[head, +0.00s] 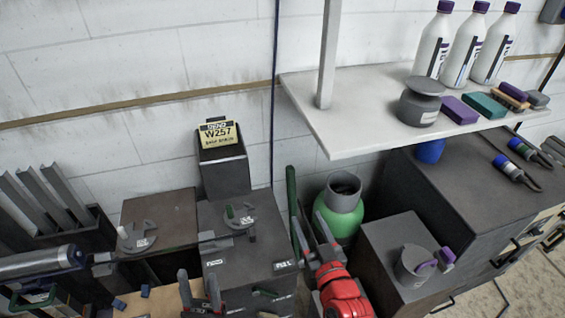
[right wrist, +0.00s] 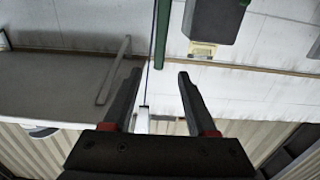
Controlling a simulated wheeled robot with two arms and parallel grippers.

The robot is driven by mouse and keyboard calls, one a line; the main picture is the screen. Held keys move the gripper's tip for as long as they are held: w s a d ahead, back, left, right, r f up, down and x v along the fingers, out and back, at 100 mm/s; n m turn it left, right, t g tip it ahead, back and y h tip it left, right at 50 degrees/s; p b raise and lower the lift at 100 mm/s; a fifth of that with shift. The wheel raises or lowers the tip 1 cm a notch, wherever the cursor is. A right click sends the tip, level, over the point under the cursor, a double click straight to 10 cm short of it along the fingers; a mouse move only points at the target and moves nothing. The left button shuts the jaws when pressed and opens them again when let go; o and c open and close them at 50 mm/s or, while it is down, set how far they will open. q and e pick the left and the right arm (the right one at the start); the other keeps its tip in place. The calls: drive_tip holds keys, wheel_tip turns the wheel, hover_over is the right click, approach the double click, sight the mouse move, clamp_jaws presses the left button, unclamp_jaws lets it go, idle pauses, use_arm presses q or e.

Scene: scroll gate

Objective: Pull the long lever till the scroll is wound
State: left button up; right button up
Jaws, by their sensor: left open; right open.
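A long lever with a green grip (head: 292,195) stands upright at the right side of a dark cabinet, by a "PULL" label (head: 283,264). A green bar that looks like its grip (right wrist: 162,30) shows in the right wrist view, beyond the fingertips. My right gripper (head: 312,232) is open beside the lever, just right of its lower part; its fingers (right wrist: 156,76) are apart and hold nothing. My left gripper (head: 198,284) is open and empty at the bottom, in front of the cabinet. I cannot pick out the scroll with certainty.
A dark box with a yellow W257 sign (head: 217,134) stands behind the cabinet top (head: 255,252). A green gas bottle (head: 340,216) stands close right of the lever. A white shelf (head: 345,130) overhangs at upper right. A grey pot (head: 413,265) is on the right cabinet.

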sight(292, 183)
drive_tip(key=p+x, duration=0.1)
drive_tip(key=x, duration=0.4)
drive_tip(key=p+x, duration=0.2)
drive_tip(key=x, duration=0.3)
drive_tip(key=p+x, duration=0.2)
drive_tip(key=x, duration=0.3)
drive_tip(key=shift+w+a+r, duration=0.15)
drive_tip(key=shift+w+r, duration=0.05)
drive_tip(key=shift+r, duration=0.1)
drive_tip(key=shift+w+a+f+p, duration=0.15)
drive_tip(key=shift+w+p, duration=0.15)
drive_tip(key=shift+w, duration=0.35)
clamp_jaws()
idle(0.3)
